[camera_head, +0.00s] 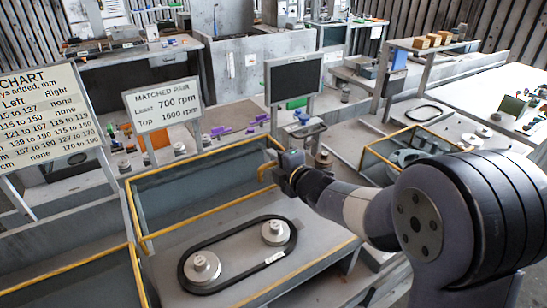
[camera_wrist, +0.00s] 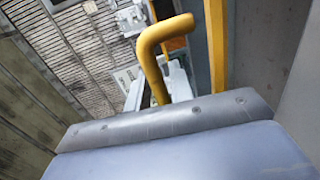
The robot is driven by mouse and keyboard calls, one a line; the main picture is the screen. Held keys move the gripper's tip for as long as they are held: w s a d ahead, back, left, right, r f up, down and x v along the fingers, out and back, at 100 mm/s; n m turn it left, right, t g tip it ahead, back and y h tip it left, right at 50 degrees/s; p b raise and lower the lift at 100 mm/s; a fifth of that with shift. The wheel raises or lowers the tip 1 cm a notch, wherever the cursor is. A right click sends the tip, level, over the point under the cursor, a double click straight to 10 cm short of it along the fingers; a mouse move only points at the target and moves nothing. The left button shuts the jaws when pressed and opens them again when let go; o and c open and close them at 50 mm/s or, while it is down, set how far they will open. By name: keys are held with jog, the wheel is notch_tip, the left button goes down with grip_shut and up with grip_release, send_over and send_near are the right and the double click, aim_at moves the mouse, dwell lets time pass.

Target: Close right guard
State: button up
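A guard (camera_head: 190,185) with grey walls and yellow edging stands raised behind a belt loop in the head view. A bent yellow handle (camera_head: 265,172) is at its right end, and my gripper (camera_head: 282,163) is right beside it. In the wrist view the yellow handle (camera_wrist: 152,65) rises just beyond the grey front of my gripper, which hides its lower end. A second yellow-edged guard (camera_head: 375,165) stands further right, partly behind my arm.
A black belt (camera_head: 240,238) runs around two pulleys (camera_head: 202,266) in front of the guard. Another yellow-edged guard (camera_head: 75,275) is at lower left. A speed sign (camera_head: 163,104), a chart board (camera_head: 45,125) and a dark monitor (camera_head: 294,80) stand behind.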

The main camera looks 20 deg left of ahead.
jog(key=shift+w+a+f, duration=0.1)
jog(key=shift+w+a, duration=0.15)
jog(key=shift+a, duration=0.1)
grip_shut()
dwell(0.3)
